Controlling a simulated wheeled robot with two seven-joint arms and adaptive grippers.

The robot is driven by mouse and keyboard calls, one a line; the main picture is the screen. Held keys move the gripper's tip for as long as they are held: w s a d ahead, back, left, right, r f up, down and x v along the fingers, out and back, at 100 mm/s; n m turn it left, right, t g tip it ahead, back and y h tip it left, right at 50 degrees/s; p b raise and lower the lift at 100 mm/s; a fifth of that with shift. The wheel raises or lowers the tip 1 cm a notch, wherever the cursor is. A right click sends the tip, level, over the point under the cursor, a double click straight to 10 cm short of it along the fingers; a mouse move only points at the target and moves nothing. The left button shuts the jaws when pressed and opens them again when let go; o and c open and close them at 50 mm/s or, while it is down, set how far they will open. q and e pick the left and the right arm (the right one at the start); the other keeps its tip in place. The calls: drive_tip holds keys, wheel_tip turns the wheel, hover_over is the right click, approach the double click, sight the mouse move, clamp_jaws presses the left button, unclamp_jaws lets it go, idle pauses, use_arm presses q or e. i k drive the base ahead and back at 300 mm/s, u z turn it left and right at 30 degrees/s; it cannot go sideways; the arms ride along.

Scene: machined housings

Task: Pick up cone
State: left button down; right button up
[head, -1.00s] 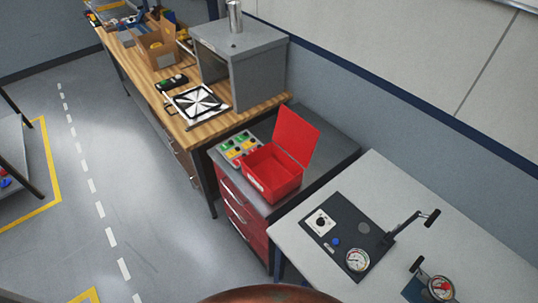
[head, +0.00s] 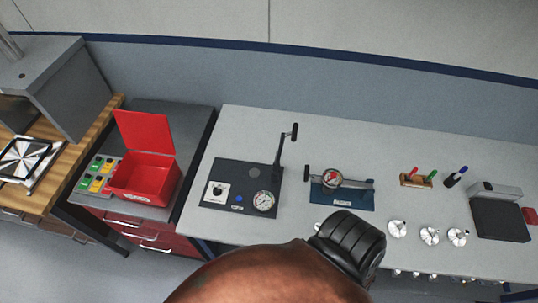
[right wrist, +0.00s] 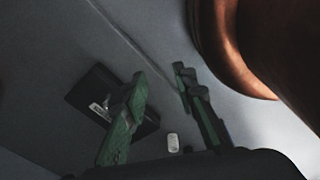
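I cannot make out a clear cone in either view. Several small silver machined parts stand on the grey bench in the head view, among them a left one (head: 397,228), a middle one (head: 429,236) and a right one (head: 457,237); they are too small to tell whether one is a cone. My right gripper (right wrist: 160,78) shows in the right wrist view with its two greenish fingers apart and nothing between them. Beyond the fingers lie a dark flat object with a label (right wrist: 92,99) and a small pale piece (right wrist: 172,143). My left gripper is not in view.
The grey bench (head: 240,125) carries a dark gauge panel (head: 247,178), a blue gauge fixture (head: 357,197), a small wooden pen holder (head: 416,181) and a dark box (head: 498,218). An open red box (head: 148,180) stands left. The bench's back strip is clear.

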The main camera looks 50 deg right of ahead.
sight(428, 237)
drive_tip(key=z, duration=3.65)
